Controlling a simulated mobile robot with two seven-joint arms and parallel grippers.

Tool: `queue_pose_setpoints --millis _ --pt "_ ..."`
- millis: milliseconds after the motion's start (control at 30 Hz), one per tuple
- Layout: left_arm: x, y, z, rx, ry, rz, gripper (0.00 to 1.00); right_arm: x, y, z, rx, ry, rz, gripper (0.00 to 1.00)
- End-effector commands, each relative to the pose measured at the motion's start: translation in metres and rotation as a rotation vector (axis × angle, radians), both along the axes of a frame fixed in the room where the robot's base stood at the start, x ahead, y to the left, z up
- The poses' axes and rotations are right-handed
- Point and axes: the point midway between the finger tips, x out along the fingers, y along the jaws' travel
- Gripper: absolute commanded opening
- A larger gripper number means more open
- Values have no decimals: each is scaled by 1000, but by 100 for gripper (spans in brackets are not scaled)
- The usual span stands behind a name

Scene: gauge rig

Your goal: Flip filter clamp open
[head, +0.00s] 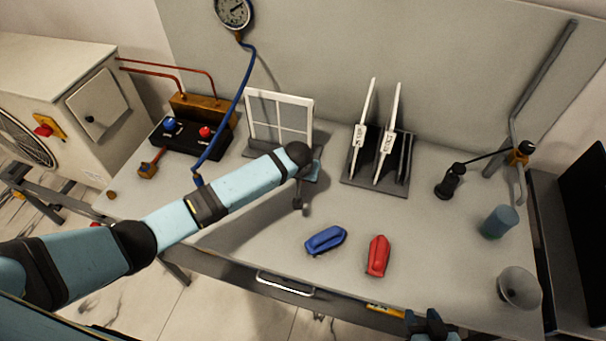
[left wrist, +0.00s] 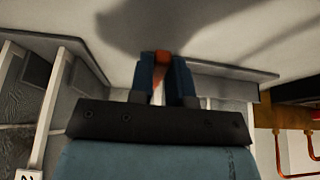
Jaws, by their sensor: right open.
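A white filter frame with cross bars (head: 262,110) stands upright on a grey base at the back of the table in the head view. My left arm reaches it, and its wrist hides the base's front right part and the left gripper's fingers. In the left wrist view a small orange piece, which looks like the clamp (left wrist: 162,57), sits between the fingertips of my left gripper (left wrist: 163,63). The fingers lie close on both sides of it and seem shut on it. My right gripper (head: 431,325) is open at the bottom edge of the head view, away from the frame.
A slotted rack (head: 362,182) with two white panels stands to the right. A blue piece (head: 325,240) and a red piece (head: 378,256) lie in front. A black valve block (head: 190,137) is on the left.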

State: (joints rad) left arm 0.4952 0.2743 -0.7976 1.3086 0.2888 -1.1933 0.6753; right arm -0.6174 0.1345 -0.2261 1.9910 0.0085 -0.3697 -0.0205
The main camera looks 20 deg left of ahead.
Motion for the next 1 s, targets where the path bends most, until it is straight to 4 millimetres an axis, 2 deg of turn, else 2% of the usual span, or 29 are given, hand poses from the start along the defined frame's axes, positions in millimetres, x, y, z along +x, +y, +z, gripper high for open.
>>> queue_pose_setpoints --millis 33,100,467,667,1000 --pt "0 -1 1 -4 0 3 26 0 0 0 0 0 0 43" --pt "0 -1 1 -4 0 2 42 0 0 1 1 0 1 43" --pt "-2 0 5 -2 0 0 43 -1 0 0 0 1 1 43" --pt "-14 -1 34 -4 -3 -2 43 -1 0 -3 -1 4 1 43" --pt "-42 0 103 -4 -2 -1 43 -2 0 -6 -1 6 2 43"
